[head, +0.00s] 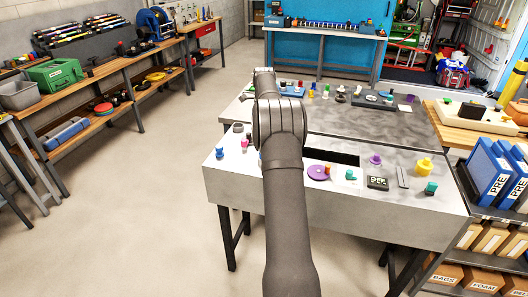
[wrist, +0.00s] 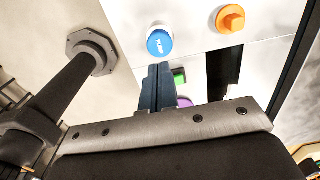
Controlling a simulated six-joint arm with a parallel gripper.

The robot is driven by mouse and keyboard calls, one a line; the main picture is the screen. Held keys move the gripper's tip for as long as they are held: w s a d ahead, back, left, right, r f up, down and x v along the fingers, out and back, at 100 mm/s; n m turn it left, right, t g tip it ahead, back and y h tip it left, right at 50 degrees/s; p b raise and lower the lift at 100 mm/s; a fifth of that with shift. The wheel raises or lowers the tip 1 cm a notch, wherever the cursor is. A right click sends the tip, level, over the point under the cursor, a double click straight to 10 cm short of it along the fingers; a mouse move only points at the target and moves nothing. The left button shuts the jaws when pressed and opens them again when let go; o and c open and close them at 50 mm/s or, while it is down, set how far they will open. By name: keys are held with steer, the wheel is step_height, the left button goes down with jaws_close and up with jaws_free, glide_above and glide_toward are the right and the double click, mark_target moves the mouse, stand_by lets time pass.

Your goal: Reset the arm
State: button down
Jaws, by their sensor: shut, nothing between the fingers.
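My arm rises from the bottom of the head view over the front half of the workbench (head: 230,182), and its thick wrist joint hides the gripper there. In the wrist view, my gripper (wrist: 158,66) shows as two dark fingers pressed together, with nothing between them. Beyond the fingertips is a round blue labelled piece (wrist: 160,42) on a white surface. A green piece (wrist: 179,77) and a purple piece (wrist: 185,102) show just right of the fingers, partly hidden. An orange knob-shaped piece (wrist: 230,19) lies farther right.
A dark slot (head: 345,158) opens in the bench top. Around it stand a purple disc (head: 318,172), a black labelled block (head: 377,183), a yellow piece (head: 424,166) and a teal piece (head: 431,188). Small pieces crowd the back. Blue binders (head: 486,170) stand on the right shelf. Open floor lies left.

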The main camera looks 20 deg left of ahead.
stand_by(0.3)
steer(key=shift+f, duration=3.2)
steer(key=c, duration=2.2)
jaws_free()
